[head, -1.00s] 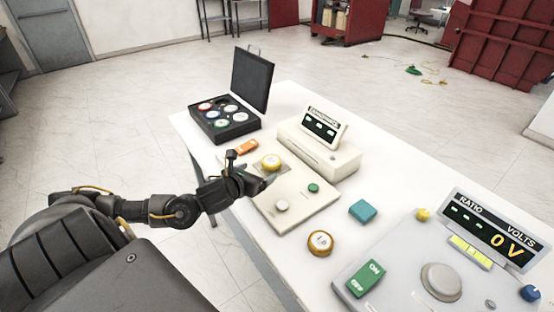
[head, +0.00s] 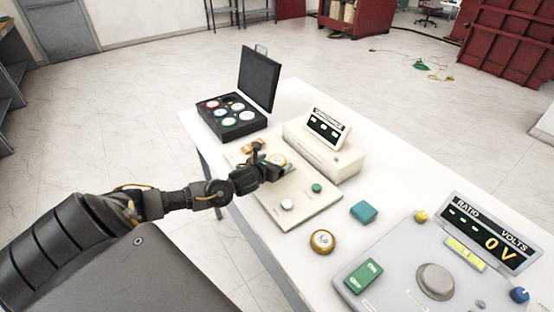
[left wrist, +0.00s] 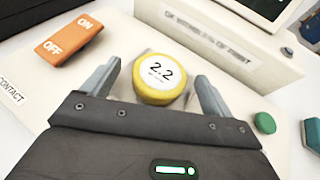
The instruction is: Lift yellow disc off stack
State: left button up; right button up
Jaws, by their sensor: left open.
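A yellow disc (left wrist: 159,78) with a white label reading 2.2 lies on the cream instrument's flat top in the left wrist view. In the head view the yellow disc (head: 279,160) is partly hidden by my left gripper (head: 277,168). My left gripper (left wrist: 158,88) is open, one finger on each side of the disc, with a gap showing on both sides. Whether something lies under the disc is hidden. My right gripper is not in view.
The cream instrument (head: 309,205) has an orange ON/OFF switch (left wrist: 68,40) and a green button (left wrist: 265,123). A black case (head: 235,126) with several coloured discs stands open behind. A teal block (head: 363,212) and the grey ratio unit (head: 400,278) are to the right.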

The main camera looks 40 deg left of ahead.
pick_arm(q)
jog(key=shift+w+f, duration=0.15)
jog(key=shift+w, duration=0.1)
jog(key=shift+c, duration=0.2)
jog(key=shift+a, duration=0.1)
jog(key=c, duration=1.2)
